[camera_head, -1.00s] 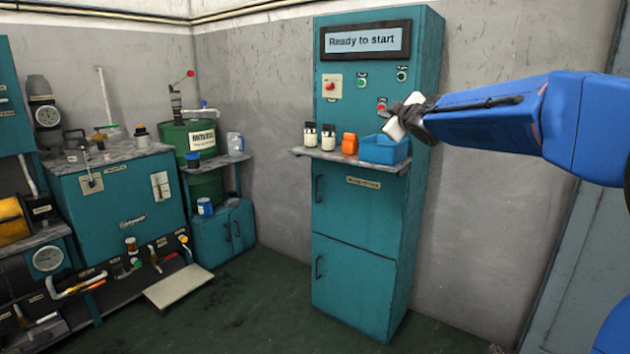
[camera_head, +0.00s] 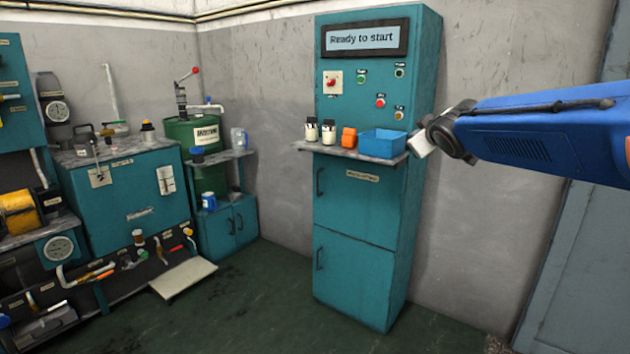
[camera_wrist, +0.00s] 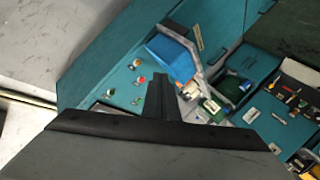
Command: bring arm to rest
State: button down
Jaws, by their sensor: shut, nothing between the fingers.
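My gripper (camera_head: 421,143) is at the right end of the cabinet shelf in the head view, beside the blue bin (camera_head: 382,143) and apart from the buttons. It is shut and holds nothing. My blue arm reaches in from the right edge. In the wrist view my shut fingers (camera_wrist: 160,97) point toward the teal control cabinet, with the blue bin (camera_wrist: 172,52) beyond them. The control cabinet (camera_head: 362,215) stands upright, its display (camera_head: 362,38) reading "Ready to start".
Two small dark-capped bottles (camera_head: 328,132) and an orange item (camera_head: 349,138) stand on the shelf (camera_head: 340,152). A green drum (camera_head: 195,135) and a teal hydraulic unit (camera_head: 130,200) are at the left. The floor (camera_head: 250,310) in front is clear.

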jog(key=s+f+m+g, duration=0.2)
jog(key=s+f+g, duration=0.1)
jog(key=s+f, duration=0.7)
jog(key=s+d+f+m+g, duration=0.1)
jog(key=s+f+m+g, duration=0.2)
jog(key=s+f, duration=0.7)
jog(key=s+f+m+g, duration=0.2)
jog(key=s+f, duration=0.8)
jog(key=s, duration=1.4)
jog(key=shift+d+f+m+g, duration=0.2)
jog(key=shift+m+g, duration=0.1)
jog(key=shift+g, duration=0.8)
jog(key=shift+s, duration=0.1)
